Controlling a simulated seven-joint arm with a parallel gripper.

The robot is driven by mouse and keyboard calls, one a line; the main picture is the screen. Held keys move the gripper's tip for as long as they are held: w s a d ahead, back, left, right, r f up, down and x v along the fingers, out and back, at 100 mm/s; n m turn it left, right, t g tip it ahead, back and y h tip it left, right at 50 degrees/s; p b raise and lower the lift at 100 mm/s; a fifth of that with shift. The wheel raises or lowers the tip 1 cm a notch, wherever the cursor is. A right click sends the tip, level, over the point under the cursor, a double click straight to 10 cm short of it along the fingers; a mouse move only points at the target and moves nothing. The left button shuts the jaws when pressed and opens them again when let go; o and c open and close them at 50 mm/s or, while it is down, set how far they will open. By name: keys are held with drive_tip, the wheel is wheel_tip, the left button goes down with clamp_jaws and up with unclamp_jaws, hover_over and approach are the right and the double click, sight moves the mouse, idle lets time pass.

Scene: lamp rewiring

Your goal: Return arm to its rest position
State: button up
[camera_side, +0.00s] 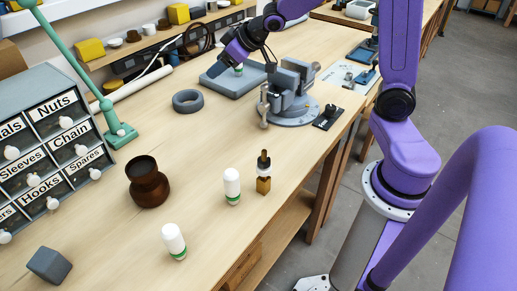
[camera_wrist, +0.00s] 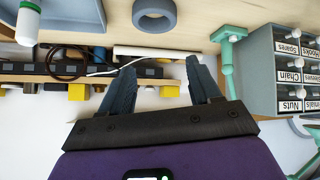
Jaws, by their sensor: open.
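My gripper (camera_side: 213,70) is at the far part of the bench in the side view, above the left end of a grey slab (camera_side: 240,86). Its fingers point down and to the left there. In the wrist view my gripper (camera_wrist: 160,65) has its two dark fingers spread apart, with nothing between them. A white cylinder with a green band (camera_side: 239,69) stands on the slab, partly hidden by my gripper; a similar white and green one (camera_wrist: 27,22) shows at the wrist view's upper left.
A grey vise (camera_side: 288,88) stands right of the slab, and a grey ring (camera_side: 187,100) lies in front. Two white cylinders (camera_side: 232,187) (camera_side: 173,240), a brass-and-black piece (camera_side: 264,172), a brown pot (camera_side: 147,185) and a cube (camera_side: 49,266) stand nearer. A green lamp stand (camera_side: 121,133) adjoins labelled drawers (camera_side: 45,150).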

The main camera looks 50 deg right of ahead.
drive_tip(key=s+a+f+n+g, duration=0.15)
drive_tip(key=s+a, duration=0.25)
drive_tip(key=s, duration=0.5)
drive_tip(key=s+a+f+n+g, duration=0.1)
drive_tip(key=s+a+n+g, duration=0.2)
drive_tip(key=s, duration=0.6)
drive_tip(key=s+d+f+n+g+h, duration=0.1)
drive_tip(key=s+n+g, duration=0.2)
drive_tip(key=s, duration=1.3)
drive_tip(key=shift+s+d+f+g+h, duration=0.15)
drive_tip(key=shift+f+g+h, duration=0.15)
drive_tip(key=shift+g, duration=0.45)
drive_tip(key=shift+n, duration=0.25)
drive_tip(key=n, duration=0.7)
approach(229, 174)
wheel_tip(229, 174, down, 9)
drive_tip(key=shift+f, duration=0.2)
drive_tip(key=shift+d+f, duration=0.15)
drive_tip(key=shift+f, duration=2.55)
drive_tip(key=c, duration=1.1)
